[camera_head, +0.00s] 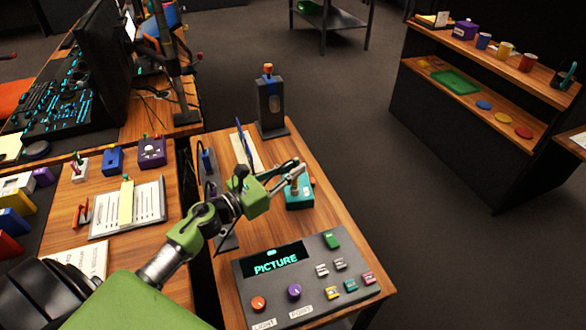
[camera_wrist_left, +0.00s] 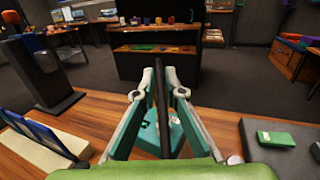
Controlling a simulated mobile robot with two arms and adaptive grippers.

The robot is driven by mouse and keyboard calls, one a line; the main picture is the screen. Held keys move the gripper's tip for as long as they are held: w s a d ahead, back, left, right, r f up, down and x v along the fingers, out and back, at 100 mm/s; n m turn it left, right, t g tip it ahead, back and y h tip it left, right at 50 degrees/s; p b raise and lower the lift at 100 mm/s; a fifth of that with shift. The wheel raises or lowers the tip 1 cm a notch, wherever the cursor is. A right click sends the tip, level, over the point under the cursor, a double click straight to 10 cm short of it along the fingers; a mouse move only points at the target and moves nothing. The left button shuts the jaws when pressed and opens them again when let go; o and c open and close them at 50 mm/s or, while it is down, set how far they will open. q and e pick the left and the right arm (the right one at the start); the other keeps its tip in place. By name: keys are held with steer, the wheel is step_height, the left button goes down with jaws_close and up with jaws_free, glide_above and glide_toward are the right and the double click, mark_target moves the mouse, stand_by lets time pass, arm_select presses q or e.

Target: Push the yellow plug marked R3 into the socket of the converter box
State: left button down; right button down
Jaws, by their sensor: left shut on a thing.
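The teal box (camera_head: 301,202), which looks like the converter box, sits on the wooden desk behind the control panel. It also shows low between the fingers in the left wrist view (camera_wrist_left: 176,132). My left gripper (camera_head: 292,176) reaches over the box from the left. In the left wrist view its fingers (camera_wrist_left: 161,80) are closed around a thin dark upright thing (camera_wrist_left: 164,118), perhaps the plug or its cable. No yellow plug or R3 mark can be made out. The socket is hidden or too small to see. My right gripper is out of view.
The control panel (camera_head: 240,276) with a PICTURE screen, knobs and buttons fills the desk's front. A dark stand (camera_head: 270,118) rises at the back corner. A thin blue upright piece (camera_head: 245,143) stands left of the gripper. Open floor lies right of the desk, before a shelf (camera_head: 480,92).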

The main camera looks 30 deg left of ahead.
arm_select(q)
steer(key=shift+f+b, duration=0.45)
steer(key=c, duration=2)
jaws_free()
steer(key=v, duration=1.2)
steer(key=shift+r, duration=0.1)
steer(key=shift+r, duration=0.1)
